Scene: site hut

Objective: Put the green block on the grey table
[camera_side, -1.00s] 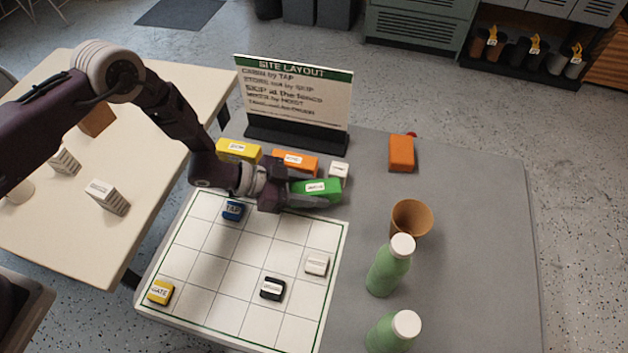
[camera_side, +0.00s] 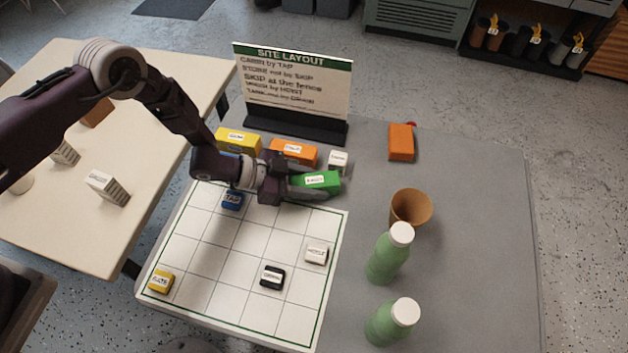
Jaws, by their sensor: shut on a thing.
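The green block (camera_side: 321,180) has a white label and sits between the fingers of my gripper (camera_side: 312,187). My gripper is shut on it, with the arm reaching in from the left. The block is just beyond the top right edge of the white grid board; I cannot tell whether it touches the table or hangs slightly above it. The grey table (camera_side: 460,230) carries the board and has bare surface to the right.
On the white grid board (camera_side: 222,262) stand a blue block (camera_side: 232,200), a yellow block (camera_side: 161,281), a black block (camera_side: 272,277) and a white block (camera_side: 316,254). Behind my gripper are a yellow block (camera_side: 239,141), an orange block (camera_side: 293,152) and the sign (camera_side: 293,85). A brown cup (camera_side: 411,208) and green bottles (camera_side: 389,257) stand right.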

